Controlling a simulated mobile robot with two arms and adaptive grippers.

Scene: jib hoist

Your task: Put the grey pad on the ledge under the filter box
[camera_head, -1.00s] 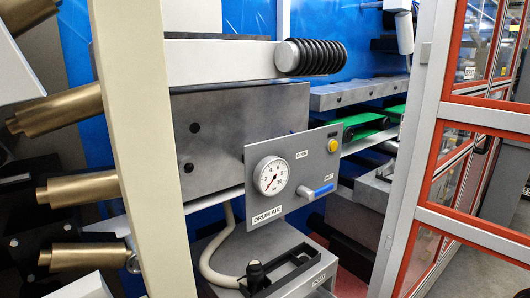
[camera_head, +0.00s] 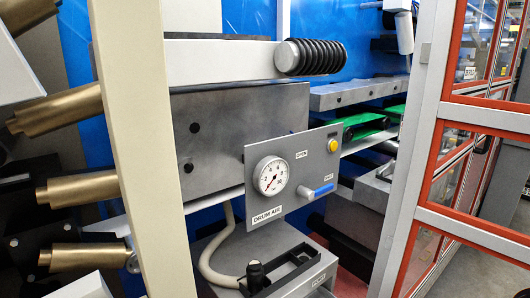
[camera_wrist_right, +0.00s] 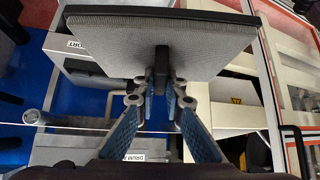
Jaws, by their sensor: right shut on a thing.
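The grey pad (camera_wrist_right: 150,35), a flat ribbed slab with a dark border, fills the upper middle of the right wrist view. My right gripper (camera_wrist_right: 161,85), with blue fingers, is shut on the black stem (camera_wrist_right: 161,58) of the pad and holds the pad clear in front of it. My left gripper is not in view. The head view shows neither gripper nor the pad. I cannot tell for certain which part is the filter box or its ledge.
The head view shows a grey block (camera_head: 240,115), a gauge panel (camera_head: 290,165) labelled DRUM AIR with a blue lever (camera_head: 318,191), and a black ribbed handle (camera_head: 312,57) on a pale bar. A cream post (camera_head: 140,130) stands in front at left. Orange-framed doors (camera_head: 470,235) stand at right.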

